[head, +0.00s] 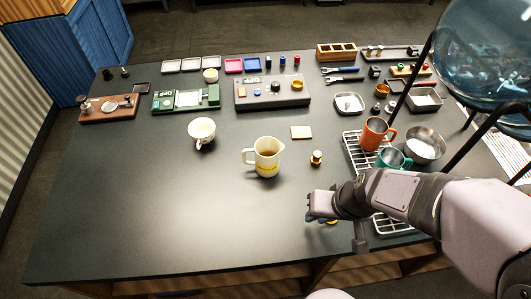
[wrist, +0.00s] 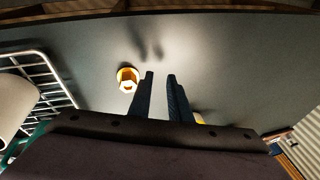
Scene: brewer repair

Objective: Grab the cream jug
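The cream jug (head: 267,157) stands upright on the dark table in the head view, its handle to the left and a yellow band near its base. It cannot be made out for certain in the wrist view. My gripper (head: 309,212) is low over the table, in front and to the right of the jug, and apart from it. In the wrist view the two dark fingers (wrist: 160,77) have a gap between them with nothing held.
A wire rack (head: 355,150), an orange mug (head: 376,133) and a teal mug (head: 393,159) are at right. The table's front left (head: 150,220) is clear.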

